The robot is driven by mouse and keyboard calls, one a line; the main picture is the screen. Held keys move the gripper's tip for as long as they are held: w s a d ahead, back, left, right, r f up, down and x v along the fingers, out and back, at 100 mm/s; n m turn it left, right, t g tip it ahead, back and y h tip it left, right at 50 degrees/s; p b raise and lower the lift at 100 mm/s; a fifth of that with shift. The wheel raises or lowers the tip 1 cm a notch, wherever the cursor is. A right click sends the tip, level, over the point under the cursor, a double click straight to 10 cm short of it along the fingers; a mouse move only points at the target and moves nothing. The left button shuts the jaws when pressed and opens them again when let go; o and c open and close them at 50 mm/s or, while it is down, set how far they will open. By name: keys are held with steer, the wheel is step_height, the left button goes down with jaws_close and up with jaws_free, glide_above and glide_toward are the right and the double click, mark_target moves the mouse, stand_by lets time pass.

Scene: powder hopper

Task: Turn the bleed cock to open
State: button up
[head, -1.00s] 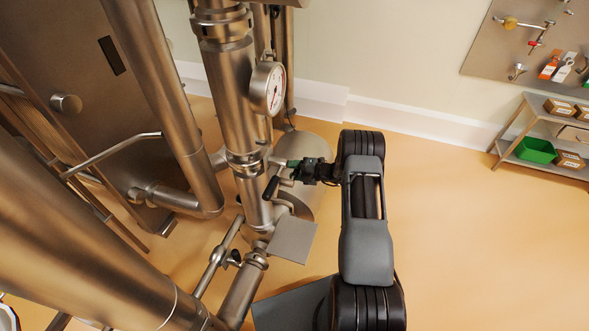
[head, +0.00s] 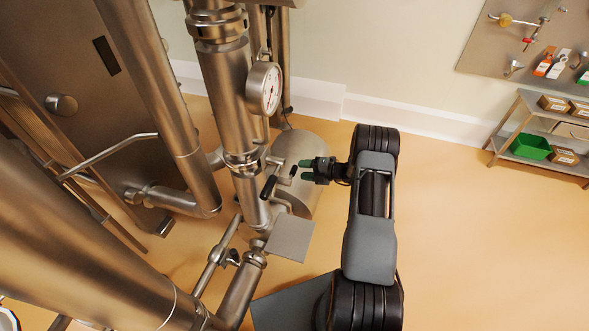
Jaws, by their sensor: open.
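Small metal fittings with two black-gripped levers stick out from the steel pipe below the gauge. One black lever (head: 269,187) hangs down at an angle on the left. A shorter black grip (head: 293,172) stands just left of my gripper. I cannot tell for sure which one is the bleed cock.
A round dial gauge (head: 264,89) sits on the pipe above the levers. A square metal plate (head: 290,238) lies below them. Thick pipes (head: 160,90) crowd the left side. A shelf with a green bin (head: 530,147) stands far right. The floor right of my arm is clear.

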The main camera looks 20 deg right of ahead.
steer(key=v, duration=0.7)
steer(key=shift+s+d, duration=0.25)
steer(key=shift+d, duration=0.05)
stand_by(0.4)
